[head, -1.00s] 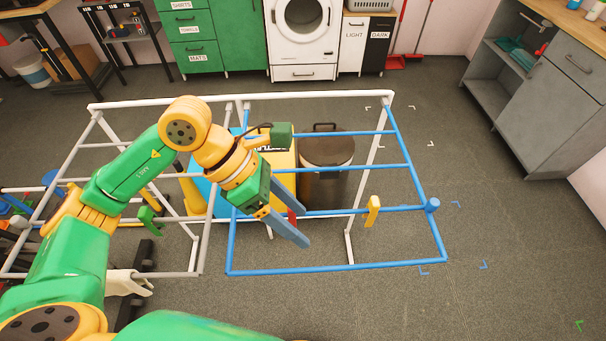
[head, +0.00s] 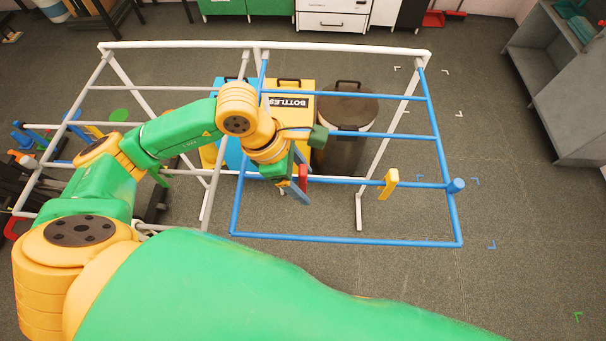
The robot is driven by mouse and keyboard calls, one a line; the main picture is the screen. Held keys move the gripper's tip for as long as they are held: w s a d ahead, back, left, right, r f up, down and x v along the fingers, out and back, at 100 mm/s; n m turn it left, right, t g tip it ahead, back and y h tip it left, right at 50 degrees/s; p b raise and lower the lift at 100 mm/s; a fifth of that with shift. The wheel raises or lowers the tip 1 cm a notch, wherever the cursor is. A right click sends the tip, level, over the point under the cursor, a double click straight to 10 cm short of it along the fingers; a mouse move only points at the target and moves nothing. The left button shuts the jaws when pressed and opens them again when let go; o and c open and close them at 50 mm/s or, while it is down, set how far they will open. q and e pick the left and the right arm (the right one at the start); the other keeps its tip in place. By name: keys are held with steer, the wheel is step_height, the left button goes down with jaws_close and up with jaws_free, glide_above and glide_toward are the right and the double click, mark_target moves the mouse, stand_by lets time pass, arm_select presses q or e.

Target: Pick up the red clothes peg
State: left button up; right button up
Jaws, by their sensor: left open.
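The red clothes peg (head: 303,177) sits on a blue rail of the drying rack (head: 345,241), in the middle of the head view. My left gripper (head: 300,184) is at the peg, with its blue-grey fingers pointing down and to the right. Its jaws are open, and the peg shows at the fingers. Part of the fingers is hidden by the gripper body and the peg, and I cannot tell whether they touch it. My right gripper is not in view.
A yellow peg (head: 389,183) hangs on the same rail to the right. Behind the rack stand a yellow bottles bin (head: 293,85) and a dark lidded bin (head: 345,108). White rack rails (head: 180,45) cross behind and left of my arm.

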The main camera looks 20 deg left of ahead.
arm_select(q)
steer(key=shift+d+f, duration=0.1)
steer(key=shift+f, duration=0.05)
jaws_close()
